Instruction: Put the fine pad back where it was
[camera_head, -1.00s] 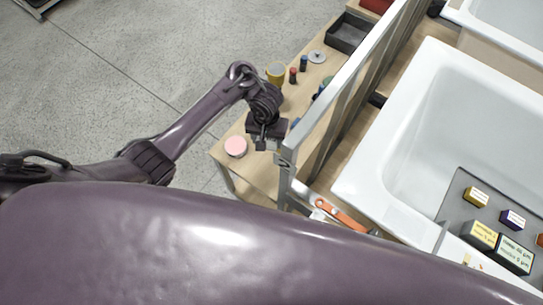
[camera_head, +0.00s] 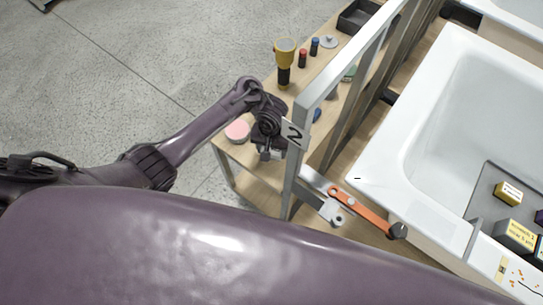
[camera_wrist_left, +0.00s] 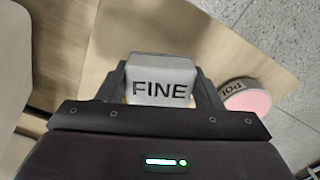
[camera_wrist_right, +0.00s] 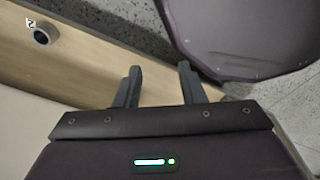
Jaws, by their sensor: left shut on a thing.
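The fine pad (camera_wrist_left: 161,80) is a grey block marked FINE, held between the two fingers of my left gripper (camera_wrist_left: 160,92) in the left wrist view. In the head view my left gripper (camera_head: 268,150) is over the near end of the wooden bench (camera_head: 310,68), beside the pink round pad (camera_head: 237,131); the fine pad cannot be made out there. The pink pad, with POL readable on its side, also shows in the left wrist view (camera_wrist_left: 246,100). My right gripper (camera_wrist_right: 157,85) is open with nothing between its fingers in the right wrist view.
An orange-handled tool (camera_head: 358,208) lies near the white bathtub (camera_head: 420,130). A yellow-topped tool (camera_head: 285,60), red and blue bottles and a dark tray (camera_head: 356,18) stand farther along the bench.

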